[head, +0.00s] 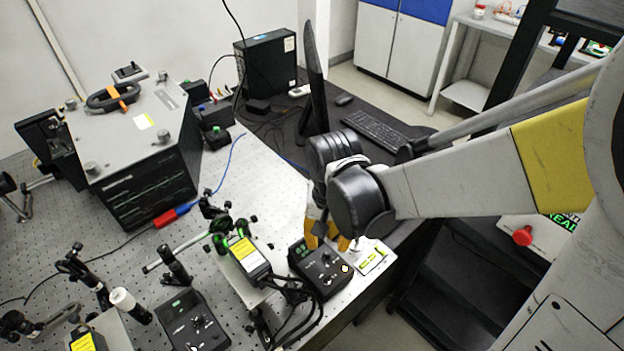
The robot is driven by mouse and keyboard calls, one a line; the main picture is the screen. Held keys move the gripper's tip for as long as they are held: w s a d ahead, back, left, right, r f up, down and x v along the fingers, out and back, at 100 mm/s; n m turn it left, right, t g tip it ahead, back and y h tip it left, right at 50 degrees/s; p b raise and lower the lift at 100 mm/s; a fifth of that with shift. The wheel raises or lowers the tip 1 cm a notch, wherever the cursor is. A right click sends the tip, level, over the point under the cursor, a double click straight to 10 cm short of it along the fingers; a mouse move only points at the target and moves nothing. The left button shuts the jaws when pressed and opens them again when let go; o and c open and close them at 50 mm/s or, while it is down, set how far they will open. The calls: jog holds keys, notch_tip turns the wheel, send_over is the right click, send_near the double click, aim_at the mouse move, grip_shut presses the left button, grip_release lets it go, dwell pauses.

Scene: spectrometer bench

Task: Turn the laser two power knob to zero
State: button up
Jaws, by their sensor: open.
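A black control box (308,262) with small knobs and switches on its top stands on the bench near the right edge. A second, similar black control box (192,322) stands nearer, at the bottom left. I cannot read which laser either box belongs to. My gripper (328,240) has yellow fingers that point down over the back of the right box. It is open, with no object visible between the fingers. The fingers and wrist hide part of that box, and I cannot tell whether they touch it. A small pale round spot (345,268) shows at the box's right edge.
A laser module with a yellow label (246,252) and black cables (303,300) lies just left of the right box. A white card with yellow labels (372,258) lies to its right. A monitor (313,75) and keyboard (374,129) stand behind my arm. Optics posts crowd the left front.

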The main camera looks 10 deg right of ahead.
aim_at(327, 252)
notch_tip(327, 252, down, 4)
jog(key=shift+f+b, duration=0.15)
jog(key=shift+b, duration=0.45)
grip_shut()
jog(key=shift+n+b, duration=0.5)
jog(key=shift+n, duration=2.7)
